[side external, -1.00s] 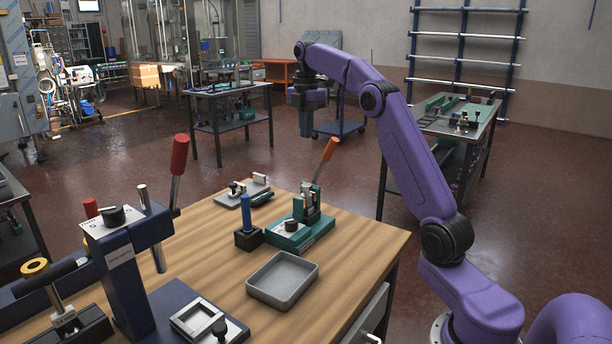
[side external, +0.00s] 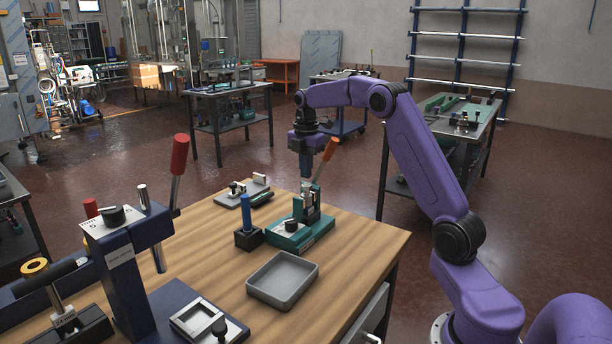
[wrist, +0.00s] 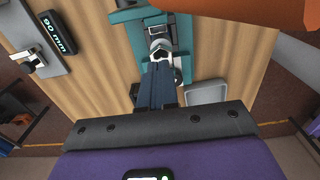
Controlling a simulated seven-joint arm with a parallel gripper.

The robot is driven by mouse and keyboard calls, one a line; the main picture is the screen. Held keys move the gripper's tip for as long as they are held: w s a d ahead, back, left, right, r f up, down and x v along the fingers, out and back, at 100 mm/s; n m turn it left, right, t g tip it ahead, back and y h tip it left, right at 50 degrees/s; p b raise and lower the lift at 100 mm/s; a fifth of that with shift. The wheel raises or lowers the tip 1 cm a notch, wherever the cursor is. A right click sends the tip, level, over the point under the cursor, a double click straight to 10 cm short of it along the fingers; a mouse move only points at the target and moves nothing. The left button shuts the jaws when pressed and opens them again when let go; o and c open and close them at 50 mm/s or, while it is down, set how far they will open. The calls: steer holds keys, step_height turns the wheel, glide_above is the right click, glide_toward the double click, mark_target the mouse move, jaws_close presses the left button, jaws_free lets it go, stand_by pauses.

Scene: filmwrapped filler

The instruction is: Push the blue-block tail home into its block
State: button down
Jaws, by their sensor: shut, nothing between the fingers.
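The teal fixture (side external: 292,236) stands on the wooden bench, with an upright dark and silver clamp part and an orange-handled lever (side external: 326,160). A pale, silvery piece (side external: 306,190) stands at its top; I cannot tell whether this is the tail. My gripper (side external: 307,178) is shut and empty, pointing down just above it. In the wrist view the shut fingers (wrist: 158,95) overlap the fixture (wrist: 137,32), a light round-ended part (wrist: 160,50) showing just past their tips. A blue upright pin (side external: 246,212) stands in a black block (side external: 248,238) left of the fixture. How far the tail sits in its block is not visible.
A grey empty tray (side external: 283,279) lies in front of the fixture. A small plate with clamps (side external: 243,192) lies behind left. A dark blue press with a red-knobbed lever (side external: 181,155) fills the bench's left. Bare wood surrounds the tray.

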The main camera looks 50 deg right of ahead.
mark_target(306, 185)
steer(key=shift+f, duration=1.05)
steer(key=shift+f, duration=1.1)
steer(key=shift+r, duration=0.1)
step_height(306, 185, up, 14)
steer(key=shift+r, duration=0.25)
